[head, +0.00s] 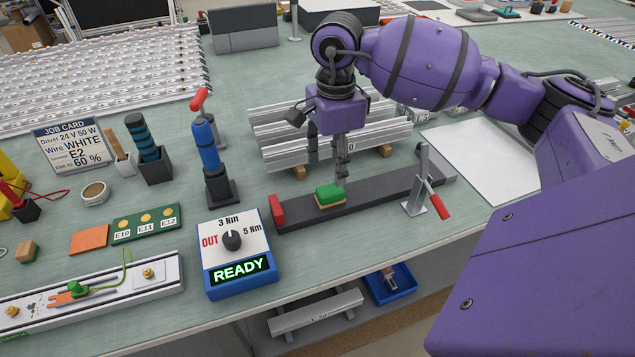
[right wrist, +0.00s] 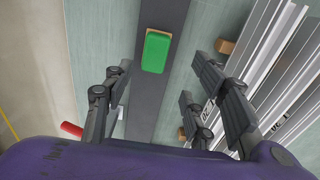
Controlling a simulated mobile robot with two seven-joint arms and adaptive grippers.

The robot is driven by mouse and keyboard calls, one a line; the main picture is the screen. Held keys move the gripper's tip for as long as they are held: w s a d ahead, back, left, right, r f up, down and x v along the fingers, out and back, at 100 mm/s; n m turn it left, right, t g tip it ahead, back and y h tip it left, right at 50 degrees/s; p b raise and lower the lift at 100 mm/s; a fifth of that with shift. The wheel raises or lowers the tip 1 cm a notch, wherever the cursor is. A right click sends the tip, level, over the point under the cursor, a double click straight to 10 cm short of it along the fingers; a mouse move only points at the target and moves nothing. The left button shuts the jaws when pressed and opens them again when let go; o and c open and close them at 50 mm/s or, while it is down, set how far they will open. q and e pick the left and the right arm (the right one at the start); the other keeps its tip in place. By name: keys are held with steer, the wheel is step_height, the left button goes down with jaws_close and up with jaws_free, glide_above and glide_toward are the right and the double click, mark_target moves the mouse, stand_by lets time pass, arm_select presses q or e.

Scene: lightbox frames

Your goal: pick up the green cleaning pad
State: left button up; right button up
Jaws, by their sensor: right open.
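The green cleaning pad (head: 329,193), green on top with a tan underside, lies flat on a long dark grey bar (head: 380,198) on the bench. It also shows in the right wrist view (right wrist: 157,52), near the top centre. My right gripper (head: 342,178) points down just behind the pad in the head view and looks apart from it. In the right wrist view its fingers (right wrist: 160,75) are spread wide with nothing between them; the pad lies beyond the fingertips. My left gripper is in neither view.
A red end block (head: 277,211) and a red-handled clamp (head: 428,190) stand at the bar. Aluminium profiles (head: 285,150) lie behind it. A blue READY control box (head: 236,254) and a blue screwdriver in a stand (head: 208,150) are to the left. A white sheet (head: 480,155) lies right.

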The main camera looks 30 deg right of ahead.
mark_target(331, 189)
steer(key=f, duration=0.1)
steer(key=s+f, duration=0.1)
steer(key=shift+a+f, duration=0.15)
steer(key=shift+f, duration=0.15)
steer(key=f, duration=0.2)
steer(key=f+p, duration=0.1)
steer(key=shift+w+a+f, duration=0.1)
steer(key=shift+a+f, duration=0.15)
steer(key=shift+f, duration=0.5)
steer(key=c, duration=1.1)
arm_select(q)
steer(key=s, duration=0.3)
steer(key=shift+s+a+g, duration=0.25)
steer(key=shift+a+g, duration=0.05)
arm_select(e)
steer(key=shift+c, duration=0.8)
steer(key=shift+r, duration=0.15)
steer(key=shift+r, duration=0.6)
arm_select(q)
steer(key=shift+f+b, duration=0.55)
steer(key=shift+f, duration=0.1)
arm_select(e)
steer(key=s+a+r, duration=0.9)
steer(key=a+r, duration=0.1)
steer(key=r, duration=0.1)
steer(key=shift+s+a+r, duration=0.2)
steer(key=shift+s+r, duration=0.05)
